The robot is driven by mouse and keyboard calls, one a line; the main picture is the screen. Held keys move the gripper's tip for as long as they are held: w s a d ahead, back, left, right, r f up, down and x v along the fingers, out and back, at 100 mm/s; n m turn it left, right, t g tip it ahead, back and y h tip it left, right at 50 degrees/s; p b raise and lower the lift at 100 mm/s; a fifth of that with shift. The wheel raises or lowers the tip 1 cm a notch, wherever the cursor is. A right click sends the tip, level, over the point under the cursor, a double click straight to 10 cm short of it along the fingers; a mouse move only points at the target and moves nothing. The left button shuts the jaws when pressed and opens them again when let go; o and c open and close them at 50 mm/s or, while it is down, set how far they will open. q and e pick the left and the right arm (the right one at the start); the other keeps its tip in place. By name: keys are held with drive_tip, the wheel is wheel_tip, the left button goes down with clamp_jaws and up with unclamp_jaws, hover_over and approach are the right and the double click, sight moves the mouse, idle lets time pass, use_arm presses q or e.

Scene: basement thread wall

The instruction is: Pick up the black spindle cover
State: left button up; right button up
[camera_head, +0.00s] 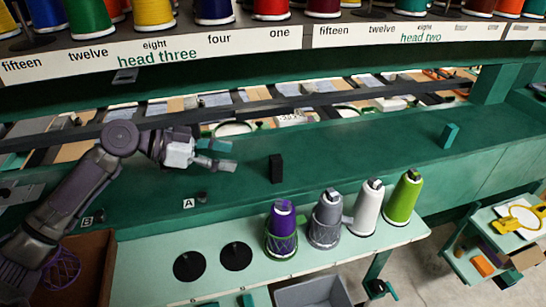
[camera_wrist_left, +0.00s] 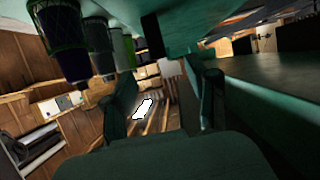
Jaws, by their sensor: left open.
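The black spindle cover (camera_head: 276,168) appears to be the small black upright block on the green machine bed. My left gripper (camera_head: 228,155) is to its left, with its fingers pointing right towards it. The gripper is open and empty, and a gap shows between it and the block. In the left wrist view the two fingers of my left gripper (camera_wrist_left: 165,100) stand apart. A dark shape near the top of that view (camera_wrist_left: 153,37) may be the black cover; I cannot tell for sure. My right gripper is not in view.
Purple (camera_head: 282,230), grey (camera_head: 325,218), white (camera_head: 368,208) and green (camera_head: 404,197) thread cones stand on the lower shelf, front right of the block. Two black discs (camera_head: 236,256) lie left of them. A teal block (camera_head: 450,135) is farther right. A dark rail (camera_head: 300,101) runs behind.

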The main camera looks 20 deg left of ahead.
sight(270, 164)
use_arm(q)
drive_tip(key=d, duration=0.1)
drive_tip(key=w+d, duration=0.1)
drive_tip(key=d+p, duration=0.1)
drive_tip(key=shift+w+f, duration=0.15)
drive_tip(key=shift+f, duration=0.15)
drive_tip(key=p+x, duration=0.1)
drive_tip(key=x, duration=0.3)
drive_tip(key=shift+f, duration=0.1)
drive_tip(key=shift+w+d+f, duration=0.1)
drive_tip(key=shift+w+f, duration=0.05)
drive_tip(key=shift+w, duration=0.1)
drive_tip(key=shift+w+d+f+p, duration=0.1)
drive_tip(key=shift+d+p, duration=0.1)
drive_tip(key=shift+p, duration=0.2)
drive_tip(key=p+x, duration=0.2)
drive_tip(key=x, duration=0.2)
drive_tip(key=shift+d+f, duration=0.15)
drive_tip(key=shift+f, duration=0.1)
drive_tip(key=shift+d+f, duration=0.15)
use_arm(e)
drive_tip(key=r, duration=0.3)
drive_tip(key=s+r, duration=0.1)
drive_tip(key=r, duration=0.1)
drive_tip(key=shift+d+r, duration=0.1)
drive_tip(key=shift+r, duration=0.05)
use_arm(q)
drive_tip(key=shift+c, duration=1)
drive_tip(key=c, duration=0.7)
